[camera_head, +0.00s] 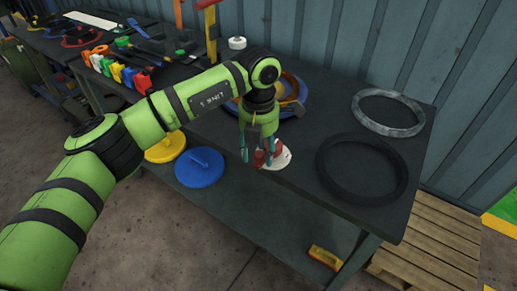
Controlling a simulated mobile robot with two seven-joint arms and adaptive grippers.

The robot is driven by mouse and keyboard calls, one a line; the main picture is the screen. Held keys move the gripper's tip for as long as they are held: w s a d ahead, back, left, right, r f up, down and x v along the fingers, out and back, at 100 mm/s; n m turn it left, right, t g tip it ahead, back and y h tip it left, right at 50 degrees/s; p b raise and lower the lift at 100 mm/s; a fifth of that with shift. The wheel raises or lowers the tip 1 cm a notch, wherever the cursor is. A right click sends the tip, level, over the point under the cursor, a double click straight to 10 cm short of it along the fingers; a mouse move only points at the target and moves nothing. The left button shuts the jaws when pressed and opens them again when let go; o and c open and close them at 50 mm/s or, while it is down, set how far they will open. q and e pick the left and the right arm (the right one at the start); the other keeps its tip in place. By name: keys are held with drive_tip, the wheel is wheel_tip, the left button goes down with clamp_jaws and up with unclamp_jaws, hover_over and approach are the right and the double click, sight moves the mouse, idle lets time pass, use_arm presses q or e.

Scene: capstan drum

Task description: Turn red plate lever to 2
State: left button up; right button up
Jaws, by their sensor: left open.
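My left gripper (256,153) points down at the front edge of the dark table, at a small white dial plate (281,157) with a red part (265,158) on it. The fingers are apart. They are over and beside the red part, and I cannot tell whether they touch it. The gripper hides some of the plate. Any numbers on the plate are too small to read. My right gripper is not in view.
A black ring (362,195) and a grey ring (388,112) lie on the table to the right. A blue disc (200,172) and a yellow disc (165,151) sit left of the dial. Coloured clamps (128,77) stand farther left. A wooden pallet (440,232) lies at lower right.

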use_arm(q)
wheel_tip(320, 180, up, 12)
idle(0.5)
